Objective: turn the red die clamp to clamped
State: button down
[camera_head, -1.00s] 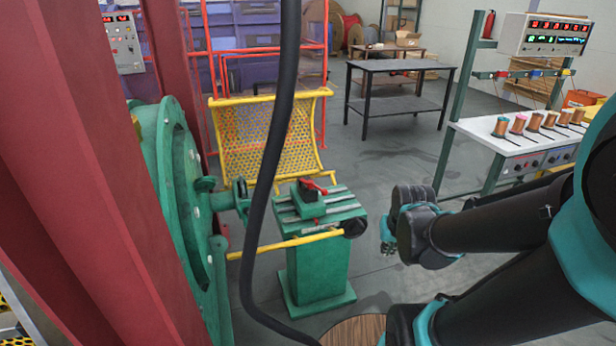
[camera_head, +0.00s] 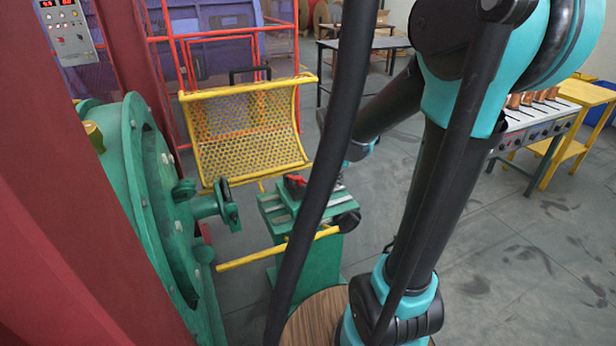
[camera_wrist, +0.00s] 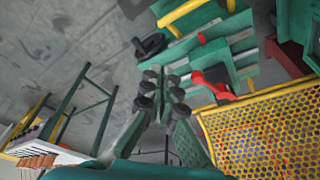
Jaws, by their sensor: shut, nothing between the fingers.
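The red die clamp (camera_head: 295,181) sits on the slotted top of the green die stand (camera_head: 275,206), partly covered by a black cable in the head view. In the wrist view the red clamp handle (camera_wrist: 212,88) lies right of the fingertips, with its rounded red knob end toward them. My gripper (camera_wrist: 163,92) is shut and empty, its fingers close together with dark pads. It appears apart from the handle. In the head view my gripper is mostly hidden behind the cable, close to the right of the stand top.
A yellow bar (camera_head: 240,261) and a black handwheel (camera_head: 347,221) are at the stand's front. A yellow perforated guard (camera_head: 247,135) stands behind it. The green strander wheel (camera_head: 150,190) is at left. The black cable (camera_head: 325,150) hangs in front. Open floor lies right.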

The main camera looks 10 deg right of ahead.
aim_at(311, 186)
jog(key=w+a+r+m+h, duration=0.1)
jog(key=w+a+m, duration=0.1)
jog(key=w, duration=0.5)
jog(key=w+a+r+m, duration=0.1)
jog(key=w+a+m, duration=0.2)
jog(key=w, duration=0.4)
notch_tip(311, 186, down, 10)
jog(key=shift+s+a+f, duration=0.15)
jog(key=shift+f, duration=0.1)
jog(key=shift+h, duration=0.3)
jog(key=shift+s+a+m+g, duration=0.5)
jog(key=shift+a+m+g, duration=0.1)
jog(key=shift+m, duration=0.6)
jog(key=shift+s+a, duration=0.3)
jog(key=shift+a, duration=0.05)
